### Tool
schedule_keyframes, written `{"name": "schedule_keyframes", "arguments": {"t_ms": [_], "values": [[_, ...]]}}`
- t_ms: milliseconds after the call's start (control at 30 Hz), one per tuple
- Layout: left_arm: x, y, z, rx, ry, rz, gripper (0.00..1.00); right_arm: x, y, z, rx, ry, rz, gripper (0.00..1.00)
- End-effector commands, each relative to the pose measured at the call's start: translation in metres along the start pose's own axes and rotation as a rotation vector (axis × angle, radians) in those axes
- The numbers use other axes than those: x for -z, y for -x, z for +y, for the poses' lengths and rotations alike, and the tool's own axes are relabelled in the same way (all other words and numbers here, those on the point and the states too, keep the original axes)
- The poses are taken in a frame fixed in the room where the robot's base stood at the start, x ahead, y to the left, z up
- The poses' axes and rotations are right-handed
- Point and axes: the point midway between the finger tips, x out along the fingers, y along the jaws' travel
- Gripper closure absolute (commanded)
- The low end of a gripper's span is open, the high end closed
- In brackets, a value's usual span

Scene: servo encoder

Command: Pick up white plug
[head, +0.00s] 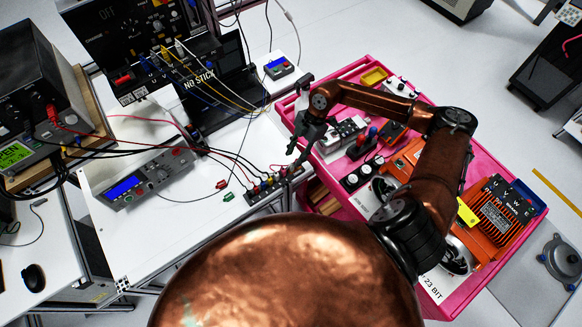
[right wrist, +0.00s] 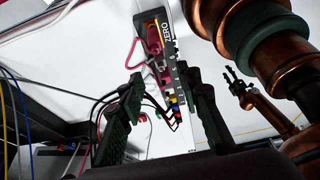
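My right gripper (head: 300,140) is above the table's right edge, near the terminal strip (head: 268,187) with coloured plugs. In the right wrist view its two dark fingers (right wrist: 163,112) stand wide apart with nothing held between them. I cannot single out a white plug there. A white lead (head: 288,16) hangs at the top of the head view. My left gripper is outside the head view; a small, distant gripper (right wrist: 232,78) in the right wrist view may be it.
Red and green clips (head: 225,190) lie on the white table (head: 185,215). A meter with a blue display (head: 147,178) stands left. Loose cables cross the table. A pink cart (head: 455,300) full of devices stands right, under my right arm. Bare tabletop shows at the front left.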

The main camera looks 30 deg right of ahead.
Motion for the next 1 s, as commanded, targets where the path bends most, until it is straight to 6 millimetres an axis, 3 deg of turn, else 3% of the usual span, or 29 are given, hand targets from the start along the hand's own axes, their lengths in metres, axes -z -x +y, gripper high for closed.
{"name": "schedule_keyframes", "arguments": {"t_ms": [267, 533, 767, 1000], "values": [[0.001, 0.005, 0.0, 0.0, 0.0, 0.001, 0.6, -0.003, -0.023, -0.002, 0.0, -0.003, 0.001, 0.68], [0.002, 0.01, 0.0, 0.0, -0.001, 0.002, 0.6, -0.007, -0.06, -0.002, -0.001, -0.004, 0.002, 0.68], [0.002, 0.01, 0.0, 0.0, -0.001, 0.002, 0.6, -0.007, -0.062, -0.002, -0.003, -0.003, 0.001, 0.68], [0.003, 0.01, 0.0, 0.0, -0.001, 0.002, 0.6, -0.007, -0.062, -0.002, -0.003, -0.003, 0.001, 0.85]]}}
